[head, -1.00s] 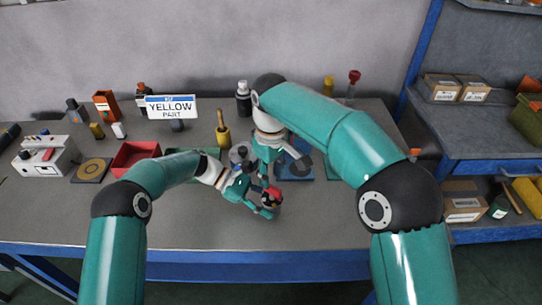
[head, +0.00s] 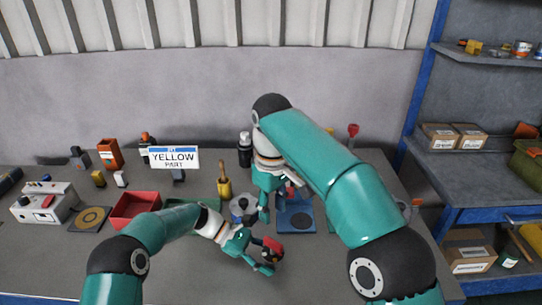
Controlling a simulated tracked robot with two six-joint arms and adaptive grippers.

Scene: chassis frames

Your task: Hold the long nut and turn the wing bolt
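My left gripper (head: 267,257) is low over the front middle of the bench, with its fingers around a red piece with a dark part (head: 272,249). This may be the long nut, but it is too small to be sure. My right gripper (head: 277,203) is above and behind it, pointing down, apart from the red piece. A small reddish bit (head: 291,190) shows beside its fingers; I cannot tell whether it is held or is the wing bolt. The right arm hides part of the bench behind it.
A blue mat with a dark disc (head: 303,221) and a grey round part (head: 243,207) lie near my grippers. A red tray (head: 133,207), a yellow part (head: 224,187) and a "YELLOW PART" sign (head: 174,157) stand left. Shelves with boxes (head: 437,136) are at right.

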